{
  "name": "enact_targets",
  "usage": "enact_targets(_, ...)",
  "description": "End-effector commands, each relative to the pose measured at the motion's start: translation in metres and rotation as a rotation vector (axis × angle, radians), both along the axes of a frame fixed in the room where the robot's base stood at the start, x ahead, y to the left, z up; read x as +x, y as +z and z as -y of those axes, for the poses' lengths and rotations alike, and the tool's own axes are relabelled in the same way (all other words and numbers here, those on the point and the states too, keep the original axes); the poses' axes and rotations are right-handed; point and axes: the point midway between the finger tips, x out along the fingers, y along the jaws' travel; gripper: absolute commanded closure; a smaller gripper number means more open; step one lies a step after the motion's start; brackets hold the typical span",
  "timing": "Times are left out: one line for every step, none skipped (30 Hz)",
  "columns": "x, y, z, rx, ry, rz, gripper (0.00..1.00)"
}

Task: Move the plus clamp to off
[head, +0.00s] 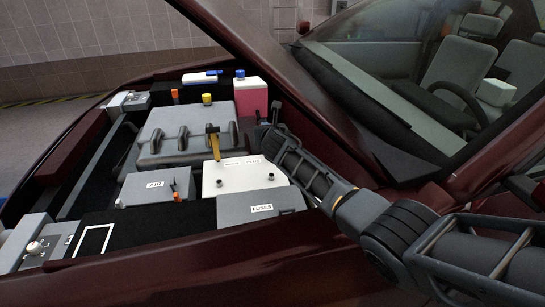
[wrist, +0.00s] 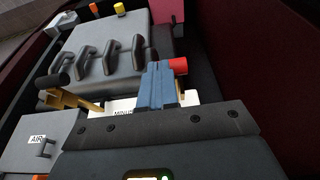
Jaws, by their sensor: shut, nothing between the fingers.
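The white battery (head: 232,183) sits in the engine bay, with its top label partly readable in the wrist view (wrist: 122,104). A brass clamp lever (head: 213,145) stands at its MINUS side; in the wrist view this lever (wrist: 78,99) has a black knob. The plus clamp shows only as a red knob (wrist: 179,66) just right of my fingertips; its lever is hidden behind my fingers. My gripper (wrist: 157,68) has its blue fingers shut and empty, beside the red knob. I cannot tell whether they touch. In the head view my gripper (head: 266,128) is above the battery's back right.
A grey ribbed engine cover (head: 185,130) lies behind the battery. A pink bottle (head: 251,97) stands behind my gripper. The AIR box (head: 155,188) is left, the FUSES box (head: 262,206) in front. The dark red car body (head: 330,160) borders the right.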

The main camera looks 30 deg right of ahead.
Motion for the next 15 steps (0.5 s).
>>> enact_targets(0.0029,0.0026,0.0009,-0.002,0.001,-0.001,1.00)
enact_targets(0.0041,0.0035,0.0011,-0.002,0.001,0.000,1.00)
enact_targets(0.0053,0.0041,0.0013,-0.001,0.000,0.000,1.00)
enact_targets(0.0060,0.0043,0.0014,-0.001,0.000,0.000,1.00)
enact_targets(0.0066,0.0043,0.0018,-0.002,0.001,-0.001,1.00)
enact_targets(0.0075,0.0046,0.0019,-0.002,0.001,-0.002,1.00)
enact_targets(0.0080,0.0050,0.0021,-0.001,0.000,0.000,1.00)
enact_targets(0.0085,0.0054,0.0021,-0.001,0.001,0.000,1.00)
enact_targets(0.0090,0.0058,0.0023,0.000,0.001,0.000,1.00)
enact_targets(0.0093,0.0059,0.0023,0.000,0.001,0.000,1.00)
enact_targets(0.0095,0.0060,0.0024,0.000,0.001,0.000,1.00)
enact_targets(0.0097,0.0062,0.0024,0.001,0.001,0.001,1.00)
enact_targets(0.0098,0.0062,0.0026,0.001,0.001,0.001,1.00)
enact_targets(0.0098,0.0062,0.0026,0.001,0.001,0.001,1.00)
enact_targets(0.0099,0.0063,0.0026,0.001,0.001,0.001,1.00)
